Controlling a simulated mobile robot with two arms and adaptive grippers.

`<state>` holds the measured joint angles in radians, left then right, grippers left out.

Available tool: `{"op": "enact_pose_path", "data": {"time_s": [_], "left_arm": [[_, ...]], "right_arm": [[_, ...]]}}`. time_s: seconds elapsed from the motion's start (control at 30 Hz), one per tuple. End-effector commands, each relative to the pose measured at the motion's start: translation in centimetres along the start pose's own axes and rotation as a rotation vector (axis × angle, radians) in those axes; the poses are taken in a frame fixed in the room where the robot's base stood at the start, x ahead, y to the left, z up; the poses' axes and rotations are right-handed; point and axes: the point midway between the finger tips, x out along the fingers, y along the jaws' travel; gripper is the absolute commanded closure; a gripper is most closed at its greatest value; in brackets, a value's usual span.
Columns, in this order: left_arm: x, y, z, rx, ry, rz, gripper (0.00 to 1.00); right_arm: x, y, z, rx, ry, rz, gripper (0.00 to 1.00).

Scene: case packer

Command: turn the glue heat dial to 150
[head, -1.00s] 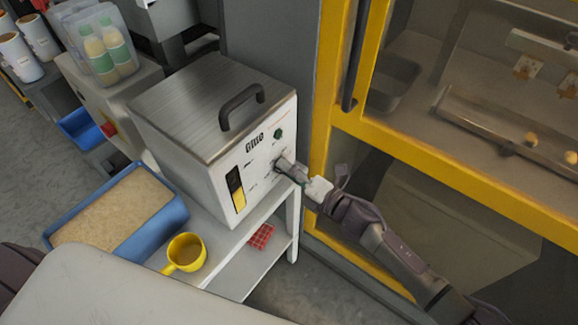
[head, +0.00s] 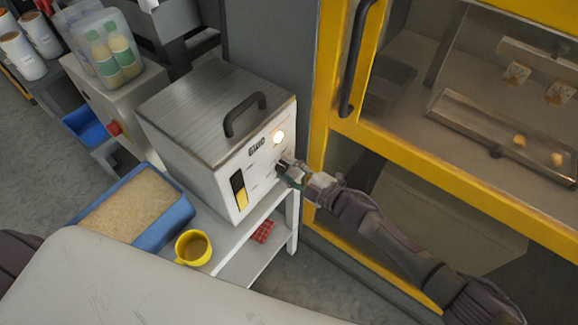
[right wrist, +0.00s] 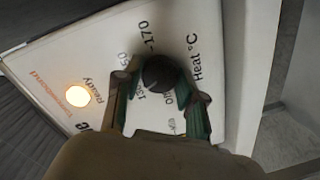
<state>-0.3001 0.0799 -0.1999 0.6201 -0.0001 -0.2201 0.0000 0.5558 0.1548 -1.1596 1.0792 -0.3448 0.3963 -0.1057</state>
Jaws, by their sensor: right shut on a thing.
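The glue unit (head: 185,150) is a pale box with a ribbed lid and black handle. On its front, my right gripper (head: 285,168) covers the dial. In the right wrist view, the round dark heat dial (right wrist: 160,74) sits between the fingers of the right gripper (right wrist: 157,85), which is shut on it. The marks "170", "Off" and "Heat °C" show around it; other numbers are partly hidden. I cannot tell which mark the dial points to. The ready lamp (head: 278,137) glows; it also shows in the right wrist view (right wrist: 77,96). My left gripper is out of view.
The unit stands on a white cart (head: 235,258) with a yellow mug (head: 193,247). A blue bin (head: 178,222) of tan granules is to the left. A yellow-framed machine (head: 440,157) stands close on the right, beside my right arm.

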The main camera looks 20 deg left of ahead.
Motion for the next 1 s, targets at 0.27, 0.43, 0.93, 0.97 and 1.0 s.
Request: {"op": "enact_pose_path", "data": {"time_s": [0.27,0.43,0.93,0.97,1.0], "left_arm": [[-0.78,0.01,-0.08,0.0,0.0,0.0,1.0],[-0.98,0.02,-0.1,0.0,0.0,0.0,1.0],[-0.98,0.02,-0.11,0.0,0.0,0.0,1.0],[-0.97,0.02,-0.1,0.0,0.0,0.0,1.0],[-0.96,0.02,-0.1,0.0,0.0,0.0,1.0]], "right_arm": [[-0.02,0.02,0.06,0.262,0.01,-0.02,0.95],[-0.01,0.02,0.1,0.421,0.018,-0.031,0.95],[-0.01,-0.11,0.17,0.802,0.036,-0.056,0.95],[-0.01,-0.12,0.16,0.817,0.036,-0.058,0.95],[-0.01,-0.14,0.15,0.834,0.037,-0.059,0.95]]}}
